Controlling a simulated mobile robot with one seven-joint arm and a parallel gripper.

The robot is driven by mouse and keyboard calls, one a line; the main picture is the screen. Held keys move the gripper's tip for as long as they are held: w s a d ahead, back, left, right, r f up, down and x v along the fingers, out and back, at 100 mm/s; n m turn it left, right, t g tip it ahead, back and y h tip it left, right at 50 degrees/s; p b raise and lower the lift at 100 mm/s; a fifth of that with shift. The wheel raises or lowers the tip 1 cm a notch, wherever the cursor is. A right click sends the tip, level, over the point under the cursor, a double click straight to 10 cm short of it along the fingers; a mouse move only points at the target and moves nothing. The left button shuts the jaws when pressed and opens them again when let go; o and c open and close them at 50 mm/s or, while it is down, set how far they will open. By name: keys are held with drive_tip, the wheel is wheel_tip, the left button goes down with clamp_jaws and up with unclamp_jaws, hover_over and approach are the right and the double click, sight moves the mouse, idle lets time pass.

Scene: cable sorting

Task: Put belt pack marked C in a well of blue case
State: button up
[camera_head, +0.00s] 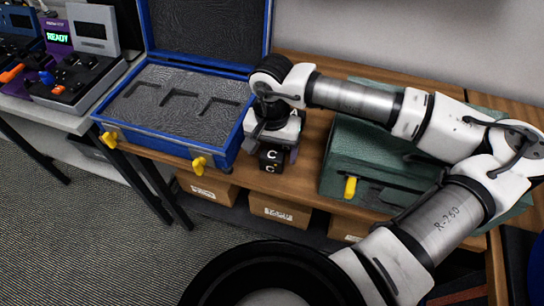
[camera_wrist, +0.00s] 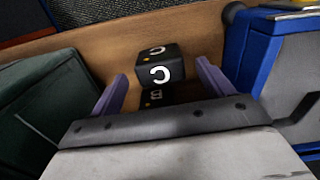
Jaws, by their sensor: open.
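The black belt pack marked C (camera_head: 271,160) stands on the wooden bench, in the gap between the two cases. It shows a white C on its top and front; the wrist view also shows this pack (camera_wrist: 160,68). My gripper (camera_head: 271,148) is open above the bench, pointing down. In the wrist view its two purple fingers (camera_wrist: 162,82) are apart on either side of the packs; I cannot tell whether they touch. The blue case (camera_head: 228,151) stands open at left, with three dark-edged wells in its grey foam, which look empty.
A pack marked B (camera_wrist: 152,96) is beside C, partly hidden by my gripper. A letter A (camera_head: 294,113) shows behind my gripper. A closed green case (camera_head: 345,160) with a yellow latch stands at right. Consoles (camera_head: 75,80) stand on a table at far left.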

drive_tip(key=shift+f, duration=1.25)
drive_tip(key=c, duration=1.2)
drive_tip(key=shift+c, duration=0.2)
drive_tip(key=shift+r, duration=0.15)
